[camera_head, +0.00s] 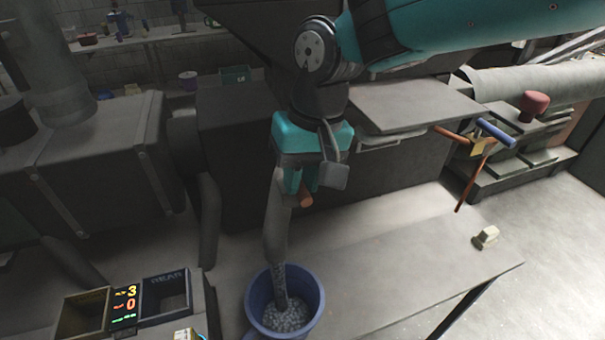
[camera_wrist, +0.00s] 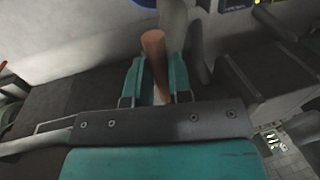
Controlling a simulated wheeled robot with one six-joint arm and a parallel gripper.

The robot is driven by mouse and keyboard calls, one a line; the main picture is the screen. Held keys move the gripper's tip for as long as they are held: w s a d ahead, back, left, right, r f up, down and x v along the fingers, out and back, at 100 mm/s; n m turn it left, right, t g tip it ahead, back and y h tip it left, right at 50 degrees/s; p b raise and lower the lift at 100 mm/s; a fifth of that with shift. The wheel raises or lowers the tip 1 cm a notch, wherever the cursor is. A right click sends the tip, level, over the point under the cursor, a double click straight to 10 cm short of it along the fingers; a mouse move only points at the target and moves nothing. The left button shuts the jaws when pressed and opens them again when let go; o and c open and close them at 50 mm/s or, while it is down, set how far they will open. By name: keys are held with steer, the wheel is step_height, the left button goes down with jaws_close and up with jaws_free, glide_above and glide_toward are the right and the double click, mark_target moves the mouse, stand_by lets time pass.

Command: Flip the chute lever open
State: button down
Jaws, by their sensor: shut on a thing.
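My gripper (camera_head: 301,188) is shut on an orange-brown lever handle (camera_head: 306,201) beside the grey chute spout (camera_head: 276,220). In the wrist view the handle (camera_wrist: 153,45) sticks out between the two teal fingers of my gripper (camera_wrist: 155,80). The lever's pivot is hidden behind the fingers and the spout. A column of grey granules (camera_head: 280,284) runs from the spout's mouth down into a purple-blue bucket (camera_head: 255,305). Grey granules lie inside the bucket.
A grey bench (camera_head: 400,265) extends right of the bucket, with a small pale block (camera_head: 485,237) on it. A digital display (camera_head: 125,305) stands between two open bins at lower left. An orange and blue handled frame (camera_head: 480,148) stands at right.

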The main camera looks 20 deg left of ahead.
steer(key=c, duration=1)
jaws_free()
steer(key=shift+c, duration=0.2)
steer(key=shift+r, duration=0.1)
step_height(320, 180, up, 17)
steer(key=w+d+p, duration=0.2)
steer(key=p, duration=0.1)
steer(key=shift+d, duration=0.35)
steer(key=shift+w, duration=0.1)
